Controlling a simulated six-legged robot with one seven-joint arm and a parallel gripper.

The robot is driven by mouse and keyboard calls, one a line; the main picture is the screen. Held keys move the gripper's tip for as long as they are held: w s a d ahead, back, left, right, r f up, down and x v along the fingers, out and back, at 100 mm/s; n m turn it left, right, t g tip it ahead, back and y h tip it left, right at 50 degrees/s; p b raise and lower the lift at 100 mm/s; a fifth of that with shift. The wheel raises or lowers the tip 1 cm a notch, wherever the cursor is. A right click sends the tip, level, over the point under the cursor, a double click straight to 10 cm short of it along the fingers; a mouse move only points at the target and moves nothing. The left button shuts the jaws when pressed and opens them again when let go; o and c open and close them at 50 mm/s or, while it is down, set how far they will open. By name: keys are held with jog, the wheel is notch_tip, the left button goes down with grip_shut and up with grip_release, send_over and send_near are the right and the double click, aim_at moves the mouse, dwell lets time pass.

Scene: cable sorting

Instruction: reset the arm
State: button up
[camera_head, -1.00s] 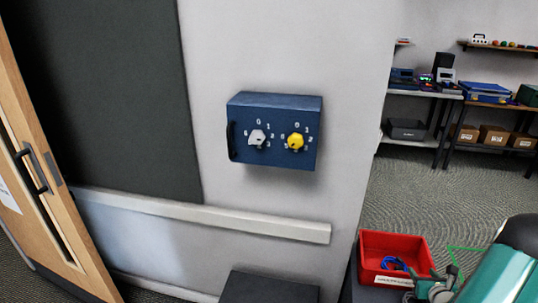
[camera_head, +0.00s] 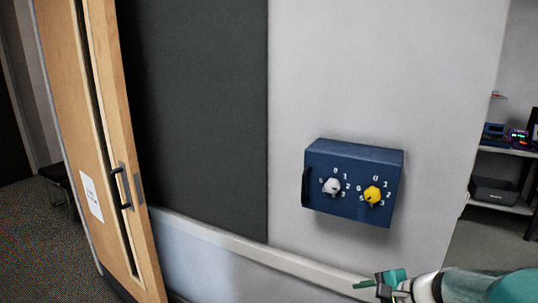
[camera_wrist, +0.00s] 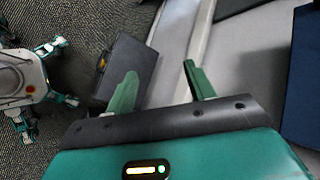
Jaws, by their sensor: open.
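My gripper (camera_head: 378,284) shows at the lower right of the head view, at the end of my green and white arm. In the wrist view, its two green fingers (camera_wrist: 160,78) are spread apart with nothing between them. In the head view it is below the blue wall box (camera_head: 330,205), apart from it. The box has a white knob (camera_head: 332,187) and a yellow knob (camera_head: 373,195). A dark blue surface (camera_wrist: 304,90) at the right edge of the wrist view looks like the same box.
A wooden door (camera_head: 140,235) stands at the left, beside a dark wall panel (camera_head: 200,110). A pale ledge (camera_head: 240,250) runs along the wall below. A dark grey box (camera_wrist: 130,62) lies near the fingers in the wrist view. Shelves (camera_head: 500,180) are at the far right.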

jog(key=s+a+r+n+h, duration=0.3)
jog(key=s+a+r+n, duration=0.1)
jog(key=s+n, duration=0.3)
jog(key=s+a+r+n+g+h, duration=0.1)
jog(key=s+a+r+n+h, duration=0.2)
jog(key=s+n, duration=0.4)
jog(key=shift+s+a+r+n, duration=0.4)
jog(key=shift+a+n, duration=0.2)
jog(key=shift+a, duration=0.2)
